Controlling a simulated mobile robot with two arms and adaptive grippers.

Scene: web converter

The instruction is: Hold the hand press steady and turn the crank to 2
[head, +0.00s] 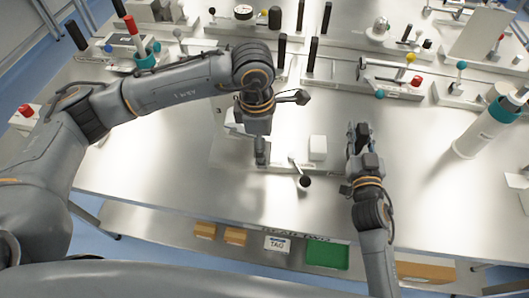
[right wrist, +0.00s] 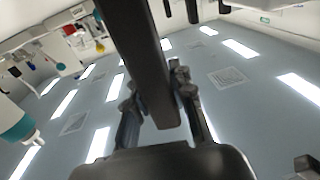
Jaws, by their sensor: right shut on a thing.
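The hand press seems to be the pale low base (head: 235,150) in the middle of the table, partly hidden under my left arm. A small crank with a black knob (head: 304,182) points toward the front edge, beside a white block (head: 318,147). A mark like a "3" shows on the left of the base. My left gripper (head: 262,152) points down over the base, left of the crank; its fingertips and grip are unclear. My right gripper (head: 360,138) is right of the white block, shut on a dark bar (right wrist: 140,60), which runs between its fingers in the right wrist view.
Several devices with levers and coloured knobs line the back of the table. A white cylinder with a teal band (head: 487,127) stands at the right. A green tray (head: 327,254) and small orange boxes (head: 235,236) lie on the shelf below. The bare tabletop (head: 420,200) is free right of my right gripper.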

